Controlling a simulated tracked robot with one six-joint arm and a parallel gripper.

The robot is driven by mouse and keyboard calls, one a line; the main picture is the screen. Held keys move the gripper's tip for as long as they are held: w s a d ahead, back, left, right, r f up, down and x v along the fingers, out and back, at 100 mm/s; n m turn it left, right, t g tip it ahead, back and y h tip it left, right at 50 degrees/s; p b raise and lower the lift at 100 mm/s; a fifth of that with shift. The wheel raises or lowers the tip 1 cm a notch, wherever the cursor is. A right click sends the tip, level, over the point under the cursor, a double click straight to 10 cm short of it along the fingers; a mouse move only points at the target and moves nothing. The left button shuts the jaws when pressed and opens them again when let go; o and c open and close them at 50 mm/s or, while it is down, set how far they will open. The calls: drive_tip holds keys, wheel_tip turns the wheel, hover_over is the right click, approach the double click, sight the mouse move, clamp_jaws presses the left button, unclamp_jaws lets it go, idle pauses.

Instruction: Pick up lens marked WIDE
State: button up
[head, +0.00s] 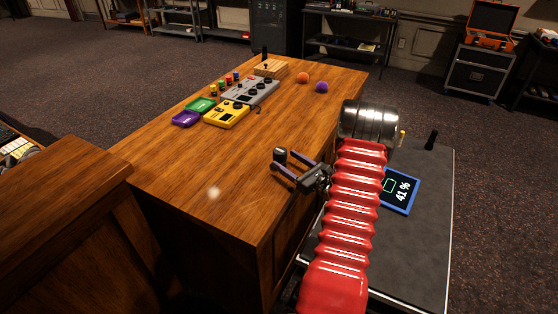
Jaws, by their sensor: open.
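My gripper (284,161) is at the right part of the wooden desk (210,165), its two fingers spread and pointing left. A small dark, rounded object (280,155) shows at the fingertips, between or just behind them. I cannot tell whether it touches the fingers. No marking on it can be read, so I cannot tell whether it is the lens marked WIDE. No other thing in view shows a readable WIDE marking.
A yellow device (227,114), a grey mixing console (248,92), a green tray (201,105) and a purple tray (186,118) sit farther back. An orange ball (303,77) and a purple ball (322,87) lie near the far right edge. The desk's near left is clear.

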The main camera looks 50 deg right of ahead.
sight(285, 159)
drive_tip(key=w, duration=0.4)
drive_tip(key=shift+w+f, duration=0.1)
drive_tip(key=shift+w, duration=0.1)
idle(0.3)
drive_tip(key=c, duration=1.4)
